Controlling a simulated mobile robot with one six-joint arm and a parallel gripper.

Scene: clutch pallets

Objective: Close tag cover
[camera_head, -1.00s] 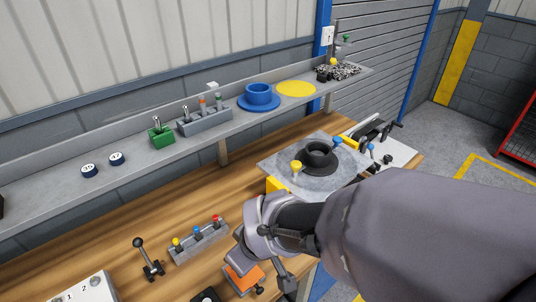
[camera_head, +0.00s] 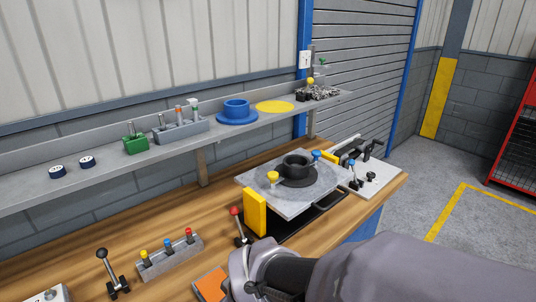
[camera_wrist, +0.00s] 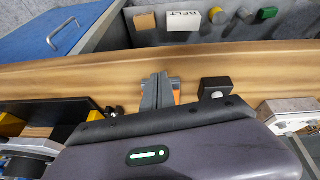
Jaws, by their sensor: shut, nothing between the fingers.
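I cannot make out a part that is clearly the tag cover. An orange flat piece (camera_head: 208,286) lies on the bench at the bottom of the head view, partly hidden by my arm. Orange (camera_wrist: 176,90) also shows behind the fingers in the wrist view. My gripper (camera_wrist: 158,88) is shut and empty, low over the bench by the orange piece; whether it touches is unclear. In the head view its fingers are hidden by my arm. A black block with a pale knob (camera_wrist: 217,91) stands right of the fingers in the wrist view.
A grey plate with a black ring (camera_head: 296,170) and yellow stop (camera_head: 255,212) stands on the bench. A red-knobbed lever (camera_head: 239,226), a three-knob block (camera_head: 170,257) and a black lever (camera_head: 111,272) stand left of it. A shelf (camera_head: 100,160) runs behind.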

